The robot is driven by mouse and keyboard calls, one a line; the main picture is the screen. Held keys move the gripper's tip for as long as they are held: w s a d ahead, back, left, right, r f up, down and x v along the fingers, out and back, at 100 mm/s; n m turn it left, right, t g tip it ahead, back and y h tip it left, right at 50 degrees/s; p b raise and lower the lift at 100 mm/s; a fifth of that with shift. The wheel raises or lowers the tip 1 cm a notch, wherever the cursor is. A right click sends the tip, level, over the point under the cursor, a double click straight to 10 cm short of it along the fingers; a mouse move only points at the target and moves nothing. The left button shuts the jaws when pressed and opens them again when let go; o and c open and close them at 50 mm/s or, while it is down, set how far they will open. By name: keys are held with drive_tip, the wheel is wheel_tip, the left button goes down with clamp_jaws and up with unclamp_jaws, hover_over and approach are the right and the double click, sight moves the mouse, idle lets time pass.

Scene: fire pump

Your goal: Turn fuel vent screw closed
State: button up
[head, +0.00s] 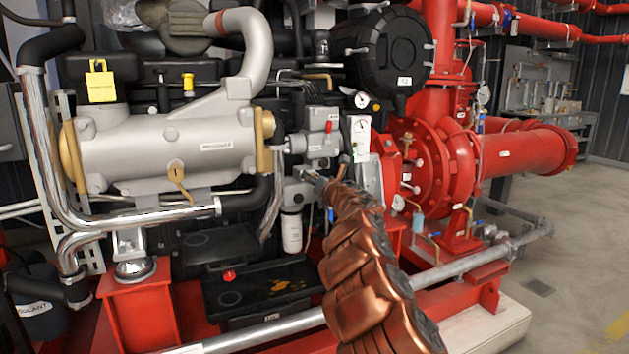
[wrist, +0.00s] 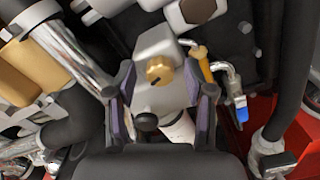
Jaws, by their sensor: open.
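A small brass screw knob (wrist: 158,71), which looks like the fuel vent screw, sits on the face of a grey block (wrist: 158,42) in the wrist view. My gripper (wrist: 161,90) is open, with one finger on each side of the block's lower part. The knob lies between and slightly beyond the fingertips, with visible gaps on both sides. In the head view my gripper (head: 314,182) is at the engine's fuel filter area, above and beside the white filter canister (head: 292,231). The knob cannot be made out there.
A yellow lever and a blue-handled valve (wrist: 240,108) stand right of the block in the wrist view. A black hose (wrist: 285,100) runs farther right. In the head view, the silver heat exchanger (head: 180,150) is left and the red pump (head: 435,165) right. Open floor lies at far right.

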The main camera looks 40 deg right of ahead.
drive_tip(key=shift+c, duration=0.4)
clamp_jaws()
drive_tip(key=shift+m, duration=0.3)
drive_tip(key=m+p, duration=1.9)
drive_tip(key=m, duration=0.2)
drive_tip(key=shift+f+m, duration=0.1)
drive_tip(key=shift+m, duration=0.2)
idle(0.3)
